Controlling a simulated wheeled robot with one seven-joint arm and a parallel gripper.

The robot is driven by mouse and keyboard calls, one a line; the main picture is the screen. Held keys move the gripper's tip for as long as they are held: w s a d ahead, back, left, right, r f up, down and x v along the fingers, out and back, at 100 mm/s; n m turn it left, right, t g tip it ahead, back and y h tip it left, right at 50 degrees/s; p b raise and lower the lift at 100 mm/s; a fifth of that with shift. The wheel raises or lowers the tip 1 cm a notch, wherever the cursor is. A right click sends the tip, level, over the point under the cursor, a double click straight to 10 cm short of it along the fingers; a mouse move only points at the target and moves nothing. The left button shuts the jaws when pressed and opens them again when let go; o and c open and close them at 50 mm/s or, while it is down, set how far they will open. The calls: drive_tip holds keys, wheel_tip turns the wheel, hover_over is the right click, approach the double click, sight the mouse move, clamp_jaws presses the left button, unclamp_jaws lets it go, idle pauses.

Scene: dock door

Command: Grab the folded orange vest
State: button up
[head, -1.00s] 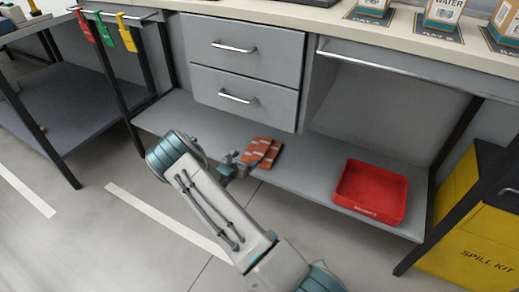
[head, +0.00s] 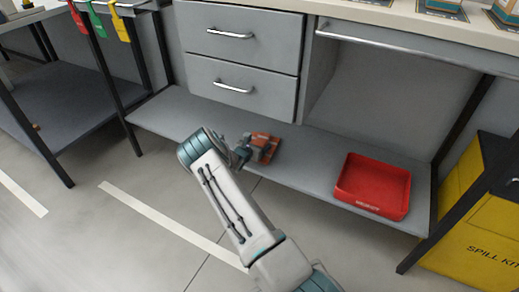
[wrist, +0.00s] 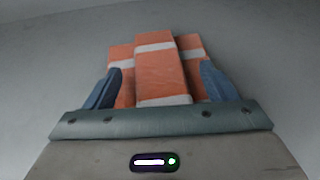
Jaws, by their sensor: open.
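The folded orange vest (head: 264,146) with pale stripes lies on the grey lower shelf, below the drawers. In the wrist view the vest (wrist: 158,65) is straight ahead, its near end between my two blue fingers. My gripper (wrist: 158,88) is open, one finger on each side of the vest. In the head view my gripper (head: 247,151) is at the vest's left side and hides part of it. I cannot tell whether the fingers touch the cloth.
A red tray (head: 372,187) sits on the same shelf (head: 305,165) to the right. Two drawers (head: 240,85) hang above the shelf on the left. A yellow spill kit bin (head: 475,225) stands at the far right, by a dark table leg (head: 450,215).

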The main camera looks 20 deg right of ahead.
drive_tip(key=c, duration=1.1)
drive_tip(key=shift+r, duration=0.1)
